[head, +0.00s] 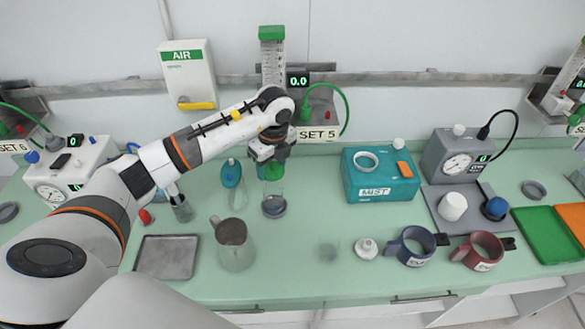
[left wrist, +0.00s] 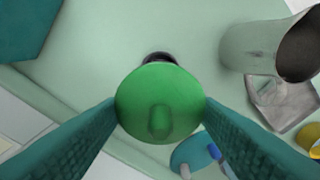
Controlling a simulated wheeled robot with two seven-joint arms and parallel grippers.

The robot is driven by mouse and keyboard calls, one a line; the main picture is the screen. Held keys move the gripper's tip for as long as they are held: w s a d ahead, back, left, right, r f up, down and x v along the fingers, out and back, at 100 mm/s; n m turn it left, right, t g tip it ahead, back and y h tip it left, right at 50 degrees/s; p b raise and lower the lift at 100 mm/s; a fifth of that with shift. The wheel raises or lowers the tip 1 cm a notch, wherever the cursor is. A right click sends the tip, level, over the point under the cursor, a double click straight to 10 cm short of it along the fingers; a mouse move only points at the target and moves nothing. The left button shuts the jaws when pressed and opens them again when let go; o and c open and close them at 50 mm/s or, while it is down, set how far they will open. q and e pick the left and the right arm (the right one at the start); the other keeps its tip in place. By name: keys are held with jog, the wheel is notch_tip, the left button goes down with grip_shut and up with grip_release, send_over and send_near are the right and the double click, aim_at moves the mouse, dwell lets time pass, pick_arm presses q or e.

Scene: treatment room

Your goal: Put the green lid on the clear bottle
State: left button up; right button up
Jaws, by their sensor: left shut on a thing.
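My left gripper (head: 270,152) is shut on the green lid (head: 272,171). In the left wrist view the round green lid (left wrist: 158,103) sits between the two teal fingers. In the head view a see-through shape, which looks like the clear bottle (head: 273,189), is directly below the lid, with a dark ring (head: 274,207) at its foot. In the left wrist view the lid hides the bottle, and only part of something dark (left wrist: 156,57) shows behind its edge. I cannot tell whether the lid touches the bottle's mouth. My right gripper is not in view.
A bottle with a teal top (head: 231,173) stands close left of the gripper. A metal-topped clear jug (head: 235,245) and a grey tray (head: 167,257) are nearer the front. The teal MIST box (head: 381,175) stands to the right. The counter between is mostly clear.

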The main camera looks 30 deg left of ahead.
pick_arm(q)
jog(key=shift+w+a+f+b, duration=0.1)
jog(key=shift+a+f+b, duration=0.15)
jog(key=shift+f+b, duration=0.25)
jog(key=shift+f, duration=0.3)
jog(key=shift+f+b, duration=0.45)
jog(key=shift+f, duration=0.6)
jog(key=shift+f+b, duration=0.15)
jog(key=shift+b, duration=0.2)
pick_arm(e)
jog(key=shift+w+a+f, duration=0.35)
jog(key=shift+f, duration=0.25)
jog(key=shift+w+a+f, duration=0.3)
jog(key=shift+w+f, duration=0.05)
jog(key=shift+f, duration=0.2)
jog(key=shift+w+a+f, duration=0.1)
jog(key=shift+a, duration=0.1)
pick_arm(q)
jog(key=shift+f+b, duration=0.6)
jog(key=shift+b, duration=0.05)
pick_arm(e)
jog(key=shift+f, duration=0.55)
pick_arm(q)
jog(key=shift+f, duration=0.15)
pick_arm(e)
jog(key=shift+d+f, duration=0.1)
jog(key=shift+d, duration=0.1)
